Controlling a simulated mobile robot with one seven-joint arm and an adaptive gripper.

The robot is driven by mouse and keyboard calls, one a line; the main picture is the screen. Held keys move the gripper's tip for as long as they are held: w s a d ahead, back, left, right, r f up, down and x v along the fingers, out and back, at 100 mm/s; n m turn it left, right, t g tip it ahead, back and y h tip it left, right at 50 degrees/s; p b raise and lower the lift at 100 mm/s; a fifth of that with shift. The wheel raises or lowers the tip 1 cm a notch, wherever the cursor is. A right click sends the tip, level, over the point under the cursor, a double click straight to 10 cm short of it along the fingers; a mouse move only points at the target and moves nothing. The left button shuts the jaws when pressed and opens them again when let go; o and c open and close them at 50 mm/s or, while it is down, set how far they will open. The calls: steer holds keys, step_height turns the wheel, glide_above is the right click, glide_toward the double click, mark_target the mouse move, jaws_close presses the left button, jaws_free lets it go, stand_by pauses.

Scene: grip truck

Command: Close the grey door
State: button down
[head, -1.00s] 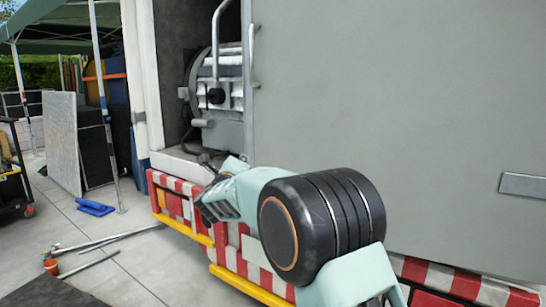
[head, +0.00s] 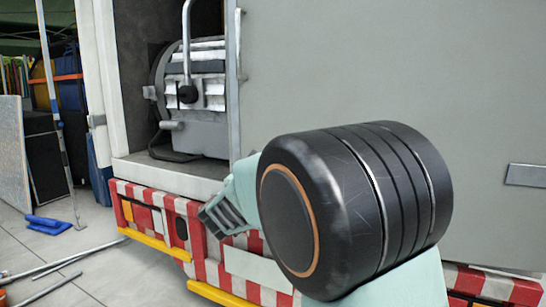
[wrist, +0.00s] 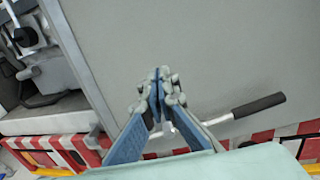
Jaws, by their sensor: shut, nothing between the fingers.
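The grey door (head: 330,60) is a large flat panel filling the right of the head view. Its left edge stands beside an opening in the truck's side, so the compartment is uncovered there. In the wrist view the grey door (wrist: 230,50) fills the upper right, with its edge running diagonally at left. My gripper (wrist: 158,78) is shut and empty, its blue-sided fingers together in front of the door panel. Whether the fingertips touch the door I cannot tell.
A large lamp (head: 205,95) stands inside the opening. A silver bar with a black grip (wrist: 258,106) crosses below the door in the wrist view. A red-and-white striped bumper (head: 205,245) with yellow rails runs below. Poles lie on the pavement at left.

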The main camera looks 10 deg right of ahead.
steer(key=p+x, duration=0.1)
steer(key=x, duration=1.3)
steer(key=shift+d, duration=0.15)
